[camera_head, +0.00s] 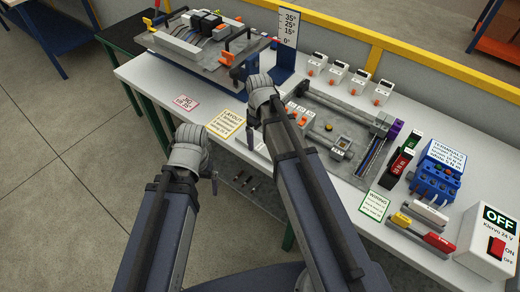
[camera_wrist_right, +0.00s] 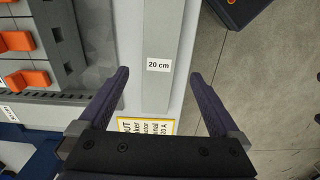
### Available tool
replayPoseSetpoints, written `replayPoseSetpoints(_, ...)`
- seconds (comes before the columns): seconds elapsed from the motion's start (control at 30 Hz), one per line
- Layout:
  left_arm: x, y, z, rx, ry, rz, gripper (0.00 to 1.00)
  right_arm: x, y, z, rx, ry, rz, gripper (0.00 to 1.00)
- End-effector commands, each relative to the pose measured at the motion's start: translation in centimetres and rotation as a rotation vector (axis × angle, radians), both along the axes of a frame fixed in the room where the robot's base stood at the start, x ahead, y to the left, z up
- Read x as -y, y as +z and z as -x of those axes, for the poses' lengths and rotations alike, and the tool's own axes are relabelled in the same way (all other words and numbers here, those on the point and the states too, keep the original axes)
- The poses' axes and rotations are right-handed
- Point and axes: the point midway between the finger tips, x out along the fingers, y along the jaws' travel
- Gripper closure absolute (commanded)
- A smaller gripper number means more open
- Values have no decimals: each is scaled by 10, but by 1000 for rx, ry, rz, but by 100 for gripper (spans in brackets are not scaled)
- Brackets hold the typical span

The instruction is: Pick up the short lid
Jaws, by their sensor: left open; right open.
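A flat grey strip (camera_wrist_right: 161,30) with a "20 cm" label, which looks like the short lid, runs up the middle of the right wrist view. My right gripper (camera_wrist_right: 159,76) is open, with one finger on each side of the strip. The fingers do not visibly touch it. In the head view my right gripper (camera_head: 262,95) is over the table's front edge and hides most of the strip. My left gripper (camera_head: 190,152) is open and empty, in front of the table and apart from the strip.
A yellow-edged layout card (camera_head: 225,124) lies beside my right gripper. A grey mounting panel (camera_head: 330,126) with orange-levered parts lies behind it. A tilted fixture (camera_head: 205,45) stands at the back left. Terminal blocks and an OFF switch box (camera_head: 490,240) crowd the right side.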

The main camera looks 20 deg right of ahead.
Motion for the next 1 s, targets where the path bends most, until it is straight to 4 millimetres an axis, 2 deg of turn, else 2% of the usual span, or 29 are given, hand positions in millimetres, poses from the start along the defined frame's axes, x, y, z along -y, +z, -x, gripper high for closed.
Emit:
replayPoseSetpoints(0.03,0,-11,0,0,0,0,1,1,-11,0,0,0,0,1)
replayPoseSetpoints(0.3,0,-42,0,0,0,0,1,2,-42,0,0,0,0,1)
replayPoseSetpoints(0.6,0,-41,0,0,0,0,1,2,-41,0,0,0,0,1)
replayPoseSetpoints(1.0,0,-41,0,0,0,0,1,2,-41,0,0,0,0,46)
